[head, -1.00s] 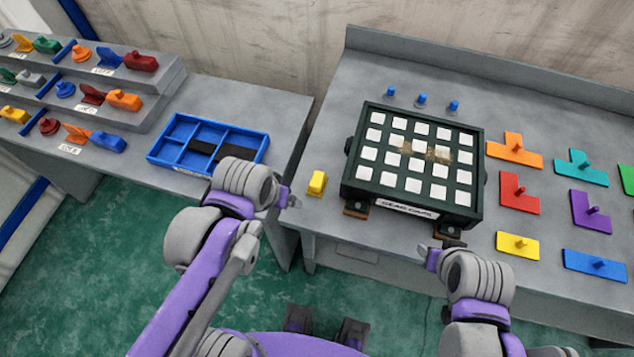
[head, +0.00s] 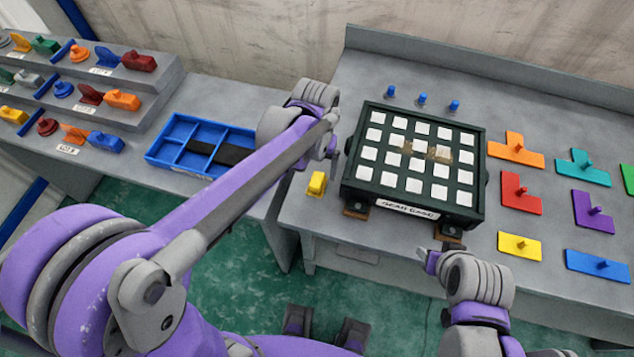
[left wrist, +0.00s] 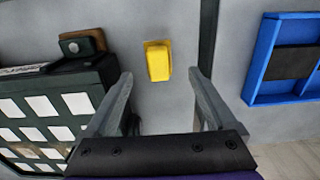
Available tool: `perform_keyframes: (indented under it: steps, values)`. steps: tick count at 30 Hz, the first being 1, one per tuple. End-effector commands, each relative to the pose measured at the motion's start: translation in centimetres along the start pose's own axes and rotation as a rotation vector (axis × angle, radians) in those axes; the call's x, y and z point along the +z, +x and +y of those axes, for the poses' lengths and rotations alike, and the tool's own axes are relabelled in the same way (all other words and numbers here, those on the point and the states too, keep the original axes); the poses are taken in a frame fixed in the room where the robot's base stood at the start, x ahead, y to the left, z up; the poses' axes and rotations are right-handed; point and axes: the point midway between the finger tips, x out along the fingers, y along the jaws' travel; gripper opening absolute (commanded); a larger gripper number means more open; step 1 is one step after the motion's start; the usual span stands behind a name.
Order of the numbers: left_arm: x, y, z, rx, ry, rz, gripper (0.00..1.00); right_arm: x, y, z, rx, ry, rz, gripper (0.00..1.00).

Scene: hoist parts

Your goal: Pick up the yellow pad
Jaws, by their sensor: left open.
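The yellow pad (head: 317,184), a small block with a raised top, sits on the grey bench left of the dark green gear case (head: 357,187). In the left wrist view the pad (left wrist: 157,62) lies ahead of my fingertips, roughly centred between them and apart from both. My left gripper (head: 335,148) is beyond the pad, above the bench near the case's left side. It is open and empty, as the left wrist view (left wrist: 158,82) shows. My right gripper (head: 430,256) is at the bench's front edge, and its jaw opening is unclear.
The gear case, with white squares on top, stands close beside the pad. A blue divided tray (head: 160,160) lies to the left. Coloured flat pieces, including a yellow one (head: 519,246), lie to the right. Several blue pegs (head: 422,99) stand behind the case.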

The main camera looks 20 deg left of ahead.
Motion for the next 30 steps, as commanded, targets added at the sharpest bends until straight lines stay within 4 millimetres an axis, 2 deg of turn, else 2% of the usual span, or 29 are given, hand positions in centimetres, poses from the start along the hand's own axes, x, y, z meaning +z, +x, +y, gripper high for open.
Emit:
perform_keyframes:
  steps: [4,12,21,30]
  values:
    - [0.0,1.3,0.1,0.000,0.000,0.000,0.90,0.0,0.0,0.0,0.000,0.000,0.000,0.50]
    - [0.0,5.0,0.3,0.000,0.000,0.001,0.90,0.1,0.2,0.0,0.000,0.000,-0.001,0.50]
    - [0.0,5.4,0.3,0.000,0.000,0.001,0.88,0.1,0.2,0.0,0.000,0.000,-0.001,0.50]
    - [0.0,5.4,0.3,0.000,0.000,0.001,0.34,0.1,0.2,0.0,0.000,0.000,-0.001,0.50]
